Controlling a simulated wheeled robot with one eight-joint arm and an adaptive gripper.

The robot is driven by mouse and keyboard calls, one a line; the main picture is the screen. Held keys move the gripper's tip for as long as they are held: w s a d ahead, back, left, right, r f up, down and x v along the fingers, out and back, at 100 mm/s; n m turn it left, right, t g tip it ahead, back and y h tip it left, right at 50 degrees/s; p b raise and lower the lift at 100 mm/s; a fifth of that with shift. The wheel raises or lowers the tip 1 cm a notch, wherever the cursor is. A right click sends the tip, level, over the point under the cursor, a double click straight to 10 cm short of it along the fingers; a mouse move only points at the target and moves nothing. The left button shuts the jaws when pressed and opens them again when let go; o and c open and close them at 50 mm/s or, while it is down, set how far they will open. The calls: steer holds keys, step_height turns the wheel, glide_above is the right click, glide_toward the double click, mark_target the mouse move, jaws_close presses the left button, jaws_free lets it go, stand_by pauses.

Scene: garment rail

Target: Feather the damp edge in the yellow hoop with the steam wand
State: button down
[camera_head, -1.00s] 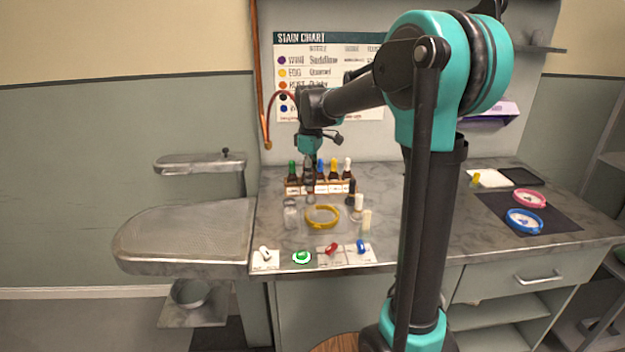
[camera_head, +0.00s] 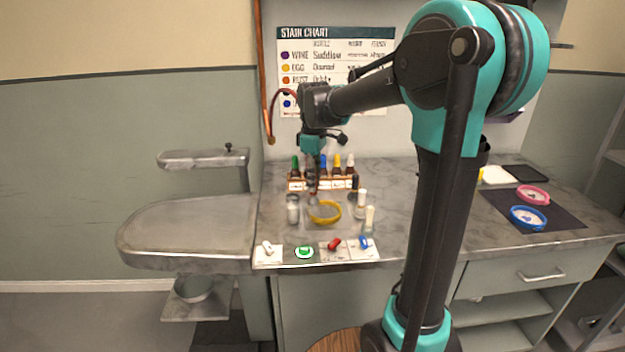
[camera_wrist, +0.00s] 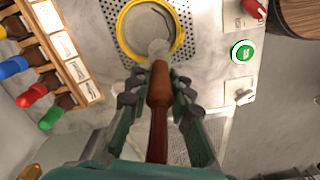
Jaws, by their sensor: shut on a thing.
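The yellow hoop (camera_head: 325,212) lies on the worktop in front of the bottle rack. In the wrist view the hoop (camera_wrist: 122,32) rings pale grey cloth over a perforated plate. My gripper (camera_head: 312,172) is above the hoop, pointing down. In the wrist view my gripper (camera_wrist: 158,100) is shut on the brown handle of the steam wand (camera_wrist: 158,88). The wand's pale tip (camera_wrist: 159,48) shows over the near part of the hoop; I cannot tell whether it touches the cloth.
A rack of colour-capped bottles (camera_head: 322,183) stands behind the hoop. Glass jars (camera_head: 293,210) and small vials (camera_head: 369,217) flank it. Cards with coloured pieces (camera_head: 334,248) line the front edge. Blue (camera_head: 527,217) and pink hoops (camera_head: 533,195) lie at right.

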steer(key=shift+s+d, duration=0.3)
steer(key=shift+s, duration=0.4)
steer(key=shift+s+d, duration=0.7)
steer(key=shift+d, duration=0.3)
steer(key=shift+d, duration=0.1)
steer(key=shift+d, duration=1.2)
steer(key=shift+w, duration=0.1)
